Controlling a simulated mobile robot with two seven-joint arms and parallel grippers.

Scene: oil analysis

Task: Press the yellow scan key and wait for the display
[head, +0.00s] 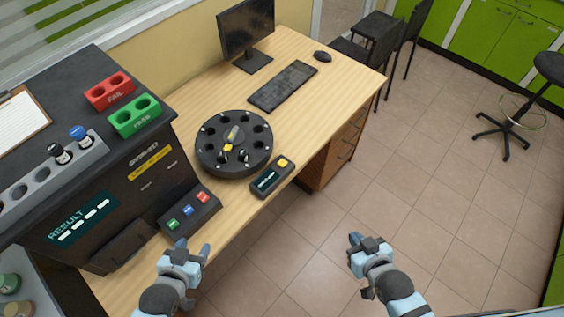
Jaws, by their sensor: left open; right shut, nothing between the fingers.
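The yellow scan key (283,163) is on top of a small dark scanner box (281,182) near the front edge of the wooden desk. The box's display (266,179) is lit with pale text too small to read. My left gripper (193,247) is open and empty, at lower left, near the desk's front edge and apart from the scanner. My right gripper (362,240) is shut and empty, over the floor, to the right of and below the scanner in the picture. Neither gripper touches the key.
A round black carousel (212,157) stands behind the scanner. A box with green, blue and red keys (205,217) is left of it, beside a dark analyser with a RESULT screen (84,221). A keyboard (283,86) and monitor (245,27) are farther back.

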